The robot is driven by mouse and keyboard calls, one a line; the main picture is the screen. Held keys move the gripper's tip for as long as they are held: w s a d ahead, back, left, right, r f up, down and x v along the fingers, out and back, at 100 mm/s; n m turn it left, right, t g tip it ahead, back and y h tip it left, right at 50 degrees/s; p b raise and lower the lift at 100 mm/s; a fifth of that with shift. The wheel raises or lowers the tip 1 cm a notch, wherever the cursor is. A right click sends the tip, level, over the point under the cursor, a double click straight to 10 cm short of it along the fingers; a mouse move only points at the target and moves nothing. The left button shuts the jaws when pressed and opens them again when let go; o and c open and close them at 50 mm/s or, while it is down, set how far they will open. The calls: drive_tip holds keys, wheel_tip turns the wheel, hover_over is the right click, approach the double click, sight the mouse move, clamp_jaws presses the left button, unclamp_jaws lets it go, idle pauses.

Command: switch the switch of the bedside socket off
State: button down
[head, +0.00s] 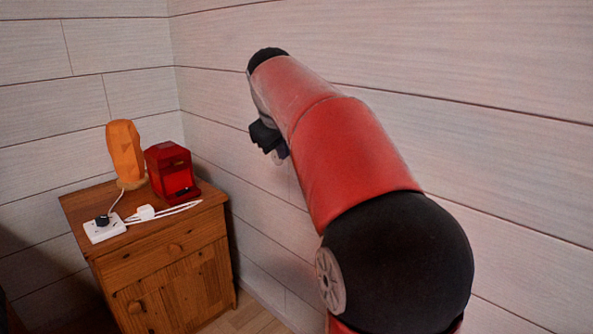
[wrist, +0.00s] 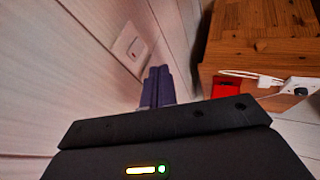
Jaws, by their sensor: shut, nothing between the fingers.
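A white wall plate (wrist: 130,47) is on the pale plank wall in the wrist view, with a small reddish mark on it; its switch position is too small to tell. I cannot make it out in the head view. My gripper (wrist: 158,86) is shut and empty, its two dark fingers side by side, below and right of the plate in the wrist picture and apart from it. In the head view my gripper (head: 271,142) is in the air right of the nightstand, near the right wall. A white socket block (head: 104,229) with a black plug lies on the nightstand.
The wooden nightstand (head: 165,252) stands in the corner. On it are an orange lamp (head: 125,152), a red box-like object (head: 171,172) and white cables with a small white adapter (head: 146,212). Open air lies between nightstand and arm.

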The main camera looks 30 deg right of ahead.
drive_tip(key=w+d+f+b, duration=0.1)
drive_tip(key=w+d+f, duration=0.5)
drive_tip(key=f, duration=0.2)
drive_tip(key=shift+d+f+b, duration=0.35)
drive_tip(key=shift+f, duration=0.05)
drive_tip(key=shift+w, duration=0.1)
drive_tip(key=shift+w+d+f+h+b, duration=0.15)
drive_tip(key=shift+h+b, duration=0.15)
drive_tip(key=shift+b, duration=0.15)
